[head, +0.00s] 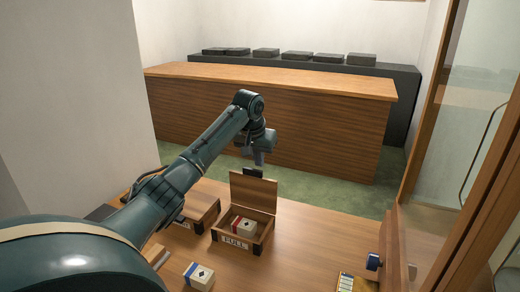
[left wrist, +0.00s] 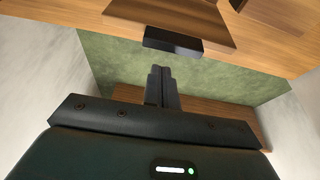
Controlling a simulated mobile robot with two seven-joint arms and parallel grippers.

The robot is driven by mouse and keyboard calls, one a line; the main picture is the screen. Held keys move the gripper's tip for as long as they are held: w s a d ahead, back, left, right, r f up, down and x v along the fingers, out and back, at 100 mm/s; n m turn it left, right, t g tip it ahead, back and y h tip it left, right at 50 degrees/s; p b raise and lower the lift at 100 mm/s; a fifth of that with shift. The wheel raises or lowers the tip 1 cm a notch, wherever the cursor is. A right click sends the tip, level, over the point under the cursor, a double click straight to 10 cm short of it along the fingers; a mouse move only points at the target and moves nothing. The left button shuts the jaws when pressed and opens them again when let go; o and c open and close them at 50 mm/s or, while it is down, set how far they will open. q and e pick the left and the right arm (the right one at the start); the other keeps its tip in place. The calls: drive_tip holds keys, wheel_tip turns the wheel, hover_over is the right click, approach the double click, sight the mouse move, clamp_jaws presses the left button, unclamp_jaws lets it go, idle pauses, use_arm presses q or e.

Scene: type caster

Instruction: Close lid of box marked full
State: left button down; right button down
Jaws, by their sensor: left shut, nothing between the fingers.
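The wooden box marked FULL (head: 258,238) stands on the table with its lid (head: 253,191) raised open. A white and red block (head: 242,227) sits inside it. My left gripper (head: 254,171) is behind the top edge of the lid, shut and empty, its tips partly hidden in the head view. In the left wrist view the shut fingers (left wrist: 161,84) point toward a dark bar (left wrist: 172,41) at the lid's edge (left wrist: 175,20), with a small gap showing in the picture. My right gripper is not in view.
Another wooden box (head: 202,207) stands just left, partly behind my arm. A white and blue block (head: 199,276) lies at the front. A yellowish item (head: 350,283) lies front right. The table (head: 310,235) is clear right of the FULL box. A wooden counter (head: 270,110) stands beyond.

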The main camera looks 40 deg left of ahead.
use_arm(q)
drive_tip(key=shift+s+d, duration=0.3)
drive_tip(key=shift+s, duration=0.65)
drive_tip(key=shift+f, duration=0.1)
